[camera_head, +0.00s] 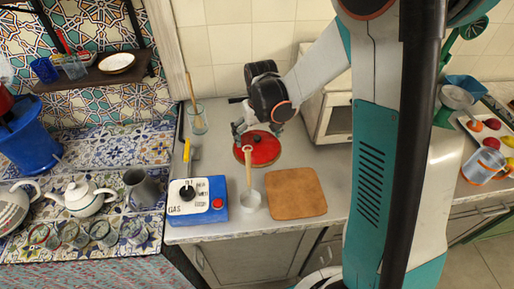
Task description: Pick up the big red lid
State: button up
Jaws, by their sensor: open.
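The big red lid (262,153) lies flat on the grey counter in the head view, with a dark knob at its middle. It seems to rest on a round brown rim. My gripper (248,130) is open just above the back edge of the lid, with its fingers pointing down. One finger shows at the left of the lid; I cannot tell whether either finger touches it.
A brown cutting board (296,193) is at right front and a blue gas box (198,202) at left front. A glass (197,122) with a stick stands at left.

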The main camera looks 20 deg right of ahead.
jog(key=shift+w+f, duration=0.1)
jog(key=shift+f, duration=0.4)
jog(key=c, duration=1.7)
jog(key=shift+r, duration=0.1)
